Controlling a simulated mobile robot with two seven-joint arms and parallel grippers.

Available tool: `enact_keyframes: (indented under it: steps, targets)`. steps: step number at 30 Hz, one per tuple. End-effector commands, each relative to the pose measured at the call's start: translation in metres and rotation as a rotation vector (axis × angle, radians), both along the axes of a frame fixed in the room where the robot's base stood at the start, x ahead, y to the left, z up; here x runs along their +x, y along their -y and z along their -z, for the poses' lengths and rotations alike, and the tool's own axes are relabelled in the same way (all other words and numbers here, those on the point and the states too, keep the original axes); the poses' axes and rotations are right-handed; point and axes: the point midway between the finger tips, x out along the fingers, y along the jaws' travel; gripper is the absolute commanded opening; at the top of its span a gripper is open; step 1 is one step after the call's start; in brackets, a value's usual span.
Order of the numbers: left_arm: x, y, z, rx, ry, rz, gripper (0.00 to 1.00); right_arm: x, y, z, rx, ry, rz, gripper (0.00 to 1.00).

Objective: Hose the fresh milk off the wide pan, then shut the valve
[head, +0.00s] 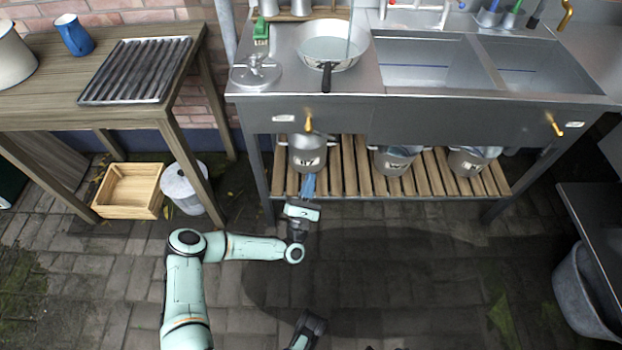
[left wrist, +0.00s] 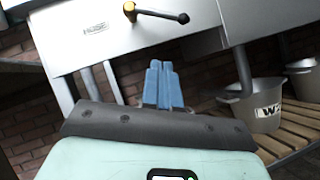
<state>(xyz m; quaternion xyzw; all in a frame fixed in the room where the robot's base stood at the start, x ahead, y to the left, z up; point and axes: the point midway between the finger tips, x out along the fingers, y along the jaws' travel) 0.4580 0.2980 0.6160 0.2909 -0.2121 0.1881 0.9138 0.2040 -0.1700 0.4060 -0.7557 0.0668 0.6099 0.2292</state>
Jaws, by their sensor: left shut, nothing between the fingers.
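The wide pan (head: 318,49) sits on the left part of the steel sink counter, its dark handle toward me. Its inside looks pale and smooth; I cannot tell milk from water there. A thin pale vertical streak stands over its right side; I cannot tell whether it is water or a hose. A brass valve (head: 308,121) is on the counter's front panel below the pan.
A second brass valve (head: 554,124) is at the panel's right. Several metal pots, one a bucket (head: 306,157), stand on the slatted lower shelf (head: 350,178). A wooden table (head: 60,103) and crate (head: 128,191) are at left. The paved floor before the shelf is clear.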

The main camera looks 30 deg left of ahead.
Motion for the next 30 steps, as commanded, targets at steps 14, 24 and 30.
enact_keyframes:
  steps: [14, 24, 30]
  targets:
    - [0.069, -0.009, -0.056, 0.0, 0.0, 0.002, 0.0, 0.008, 0.005, 0.004, -0.011, 0.022, 0.009, 0.43]
    - [0.076, -0.004, -0.07, 0.001, -0.003, 0.001, 0.0, 0.006, 0.003, 0.003, -0.007, 0.015, 0.006, 0.43]
    - [0.076, -0.004, -0.07, 0.001, -0.003, 0.001, 0.0, 0.006, 0.003, 0.003, -0.007, 0.015, 0.006, 0.43]
